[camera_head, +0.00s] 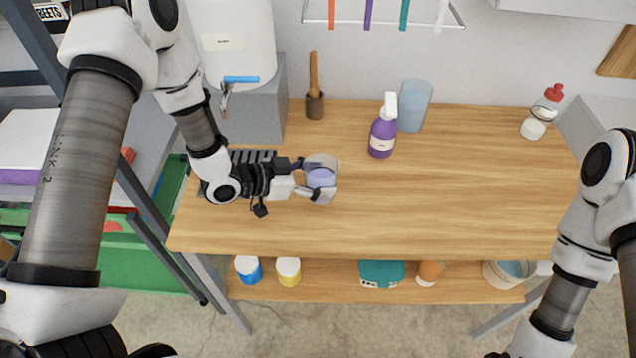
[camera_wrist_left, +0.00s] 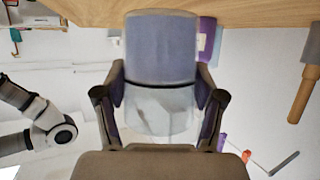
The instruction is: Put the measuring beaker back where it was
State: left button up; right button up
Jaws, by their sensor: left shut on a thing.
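The measuring beaker (camera_head: 321,178) is a clear vessel with bluish-purple contents, over the left-middle of the wooden table (camera_head: 450,190). My left gripper (camera_head: 320,178) reaches in from the left and is shut on it, one finger on each side. In the left wrist view the beaker (camera_wrist_left: 160,75) fills the space between the fingers (camera_wrist_left: 160,105), with the table behind its upper end. I cannot tell whether its base touches the table. My right arm shows at the right edge, but its gripper fingers do not show.
A purple spray bottle (camera_head: 382,138) and a blue translucent cup (camera_head: 414,107) stand at the back. A red-capped bottle (camera_head: 540,115) is back right. The table's right and front are clear.

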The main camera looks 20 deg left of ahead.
pick_arm(q)
notch_tip(320, 180, down, 3)
jog(key=shift+r, duration=0.1)
jog(key=shift+f, duration=0.25)
jog(key=shift+s, duration=0.15)
